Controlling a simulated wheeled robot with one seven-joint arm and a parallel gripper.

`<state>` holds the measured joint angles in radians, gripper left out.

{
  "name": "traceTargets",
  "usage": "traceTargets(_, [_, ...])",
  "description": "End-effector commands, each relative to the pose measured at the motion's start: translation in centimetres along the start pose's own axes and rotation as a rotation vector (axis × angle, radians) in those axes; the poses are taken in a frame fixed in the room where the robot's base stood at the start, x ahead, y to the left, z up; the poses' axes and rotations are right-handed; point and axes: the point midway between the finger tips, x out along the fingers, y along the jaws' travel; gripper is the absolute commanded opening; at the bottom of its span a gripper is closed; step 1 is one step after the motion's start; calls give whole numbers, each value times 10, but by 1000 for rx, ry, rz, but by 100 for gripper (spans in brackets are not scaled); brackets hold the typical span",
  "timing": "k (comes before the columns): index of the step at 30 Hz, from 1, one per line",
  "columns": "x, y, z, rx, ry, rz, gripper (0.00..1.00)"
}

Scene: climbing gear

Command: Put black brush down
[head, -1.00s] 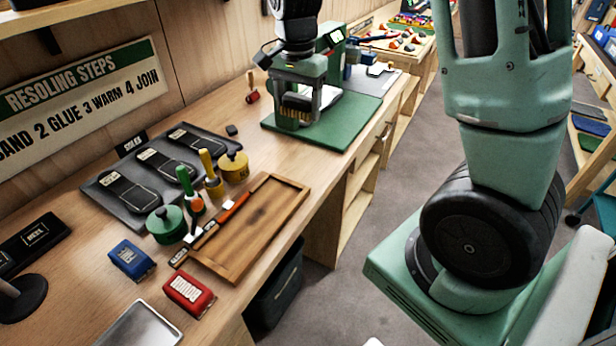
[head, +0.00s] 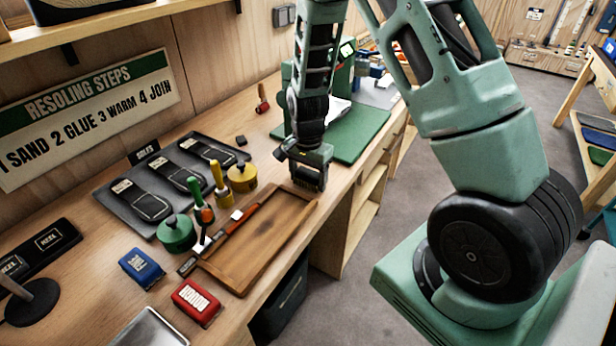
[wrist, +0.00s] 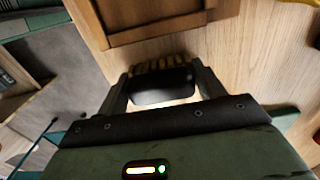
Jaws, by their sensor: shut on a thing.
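My gripper (head: 306,168) is shut on the black brush (head: 310,184), just beyond the far end of the wooden tray in the head view. In the wrist view, the brush (wrist: 165,88) sits between the two fingers of my gripper (wrist: 163,80). Its dark rounded body faces the camera, and a row of tan bristles shows beyond it. Bare wooden bench top (wrist: 240,60) shows around the brush. I cannot tell whether the bristles touch the bench.
The wooden tray (head: 243,286) lies near the bench's front edge, with a red-handled tool (head: 238,224) along its left side. Green (head: 176,235) and yellow (head: 242,178) pots and a dark sole mat (head: 120,208) are left. A green mat (head: 362,140) lies behind my gripper.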

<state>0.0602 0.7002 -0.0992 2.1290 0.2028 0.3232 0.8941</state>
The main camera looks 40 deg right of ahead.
Motion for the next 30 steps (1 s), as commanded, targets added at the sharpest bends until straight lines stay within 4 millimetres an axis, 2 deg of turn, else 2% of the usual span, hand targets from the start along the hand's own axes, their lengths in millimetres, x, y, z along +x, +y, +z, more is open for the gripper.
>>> traceTargets(3, [7,0,0,1,0,-1,40])
traceTargets(14, [11,0,0,0,1,-1,40])
traceTargets(15, [10,0,0,0,1,-2,79])
traceTargets(16, [10,0,0,0,1,-2,88])
traceTargets(17, [10,0,0,0,1,-2,90])
traceTargets(25, [9,0,0,0,1,-1,90])
traceTargets(30, [-3,-1,0,-2,2,-4,90])
